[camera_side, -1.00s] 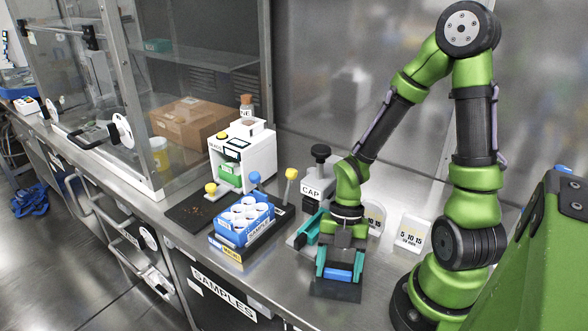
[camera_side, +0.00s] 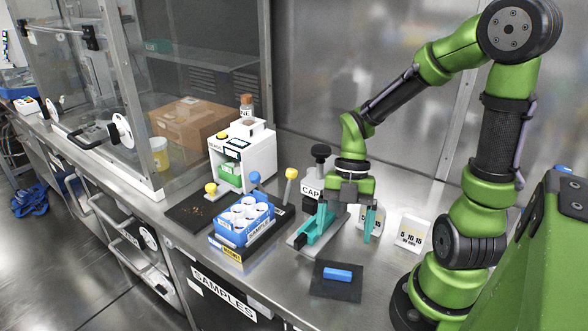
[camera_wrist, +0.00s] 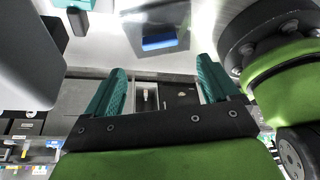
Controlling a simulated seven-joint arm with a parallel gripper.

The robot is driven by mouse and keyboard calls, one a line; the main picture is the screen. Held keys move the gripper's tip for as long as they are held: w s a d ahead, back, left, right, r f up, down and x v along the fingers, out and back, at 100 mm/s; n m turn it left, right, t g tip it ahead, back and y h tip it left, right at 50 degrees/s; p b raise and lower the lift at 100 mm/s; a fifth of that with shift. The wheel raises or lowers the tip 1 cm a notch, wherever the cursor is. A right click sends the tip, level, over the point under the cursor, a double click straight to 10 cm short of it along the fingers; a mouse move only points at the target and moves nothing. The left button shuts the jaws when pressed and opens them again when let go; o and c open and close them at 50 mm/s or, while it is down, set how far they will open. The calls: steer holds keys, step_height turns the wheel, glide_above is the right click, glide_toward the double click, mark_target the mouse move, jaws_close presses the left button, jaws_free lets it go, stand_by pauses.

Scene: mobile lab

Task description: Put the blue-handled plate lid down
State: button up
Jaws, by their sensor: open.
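The plate lid (camera_side: 322,287) is a dark flat square with a blue bar handle (camera_side: 337,274) on top. It lies flat on the bench in front of my arm. In the wrist view the blue handle (camera_wrist: 159,42) shows on the lid (camera_wrist: 135,25), beyond the fingertips. My gripper (camera_side: 345,232) is open and empty, with teal fingers spread wide. It is raised behind and above the lid, apart from it. In the wrist view nothing sits between the fingers (camera_wrist: 160,82).
A press marked CAP (camera_side: 313,185) stands close behind my gripper. A blue rack of white cups (camera_side: 243,218) is to the left of the lid. Number cards (camera_side: 412,232) stand to the right. The bench right of the lid is clear.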

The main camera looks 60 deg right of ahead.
steer(key=v, duration=0.3)
steer(key=shift+r, duration=0.15)
steer(key=a+r+m+t+h, duration=0.1)
steer(key=r+m+t, duration=0.3)
steer(key=m, duration=0.9)
steer(key=w+a+r+m+t+h, duration=0.1)
steer(key=a+r+m+t, duration=0.3)
steer(key=m, duration=0.9)
step_height(320, 180, up, 4)
steer(key=shift+w+f+m+t, duration=0.25)
steer(key=shift+w+m+t, duration=0.05)
steer(key=shift+w+t, duration=0.1)
